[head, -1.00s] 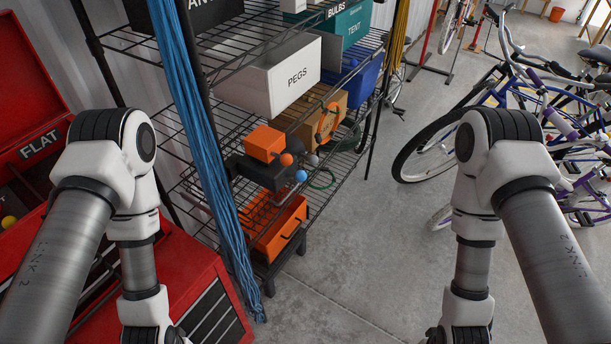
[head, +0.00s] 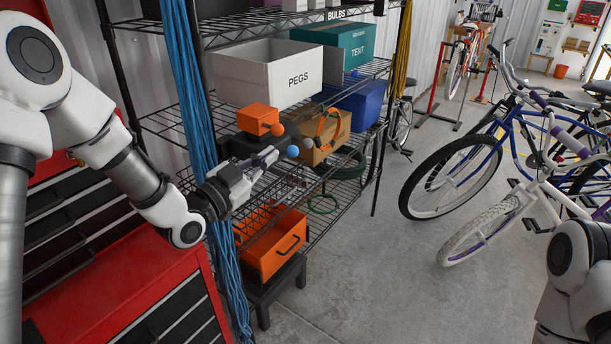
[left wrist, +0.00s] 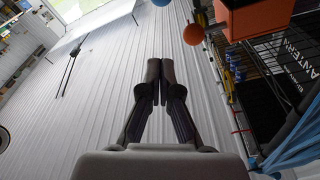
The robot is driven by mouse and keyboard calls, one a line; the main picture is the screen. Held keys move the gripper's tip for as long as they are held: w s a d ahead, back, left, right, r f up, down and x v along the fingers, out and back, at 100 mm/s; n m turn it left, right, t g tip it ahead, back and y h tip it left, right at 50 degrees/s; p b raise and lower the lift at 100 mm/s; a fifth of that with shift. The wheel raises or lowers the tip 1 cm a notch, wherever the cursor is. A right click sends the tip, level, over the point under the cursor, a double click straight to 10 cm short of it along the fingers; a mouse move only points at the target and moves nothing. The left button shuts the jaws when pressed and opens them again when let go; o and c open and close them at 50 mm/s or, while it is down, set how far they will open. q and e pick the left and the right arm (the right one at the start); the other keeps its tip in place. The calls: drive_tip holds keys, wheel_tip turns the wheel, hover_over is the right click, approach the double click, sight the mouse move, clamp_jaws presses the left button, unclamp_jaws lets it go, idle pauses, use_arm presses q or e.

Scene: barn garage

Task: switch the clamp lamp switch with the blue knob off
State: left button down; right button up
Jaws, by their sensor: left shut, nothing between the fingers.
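The blue knob (head: 292,151) shows on the middle of the wire rack, beside an orange knob (head: 277,130) and a grey knob (head: 308,142). An orange box (head: 258,118) sits behind the orange knob. In the left wrist view the blue knob (left wrist: 160,2) is at the top edge, with the orange knob (left wrist: 193,34) to its right. My left gripper (head: 270,157) is shut and empty, its tips left of the blue knob and apparently a little short of it. My left arm hides the dark body behind. My right gripper is out of view.
The wire rack holds a white PEGS box (head: 270,77), a blue bin (head: 360,103) and a cardboard box (head: 322,140). An orange crate (head: 268,255) is below. Blue cords (head: 190,110) hang at the rack's left post. Bicycles (head: 455,170) stand right; the floor between is clear.

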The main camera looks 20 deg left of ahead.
use_arm(q)
wheel_tip(320, 180, up, 2)
drive_tip(key=p, duration=0.5)
hover_over(292, 147)
drive_tip(key=s+d, duration=0.1)
drive_tip(key=d, duration=0.2)
drive_tip(key=a+f, duration=0.1)
drive_tip(key=f, duration=0.1)
drive_tip(key=a+f, duration=0.1)
drive_tip(key=f, duration=0.1)
drive_tip(key=shift+s+a+p, duration=0.15)
drive_tip(key=shift+a+p, duration=0.15)
drive_tip(key=shift+a, duration=0.1)
drive_tip(key=shift+d, duration=0.15)
drive_tip(key=shift+r, duration=0.1)
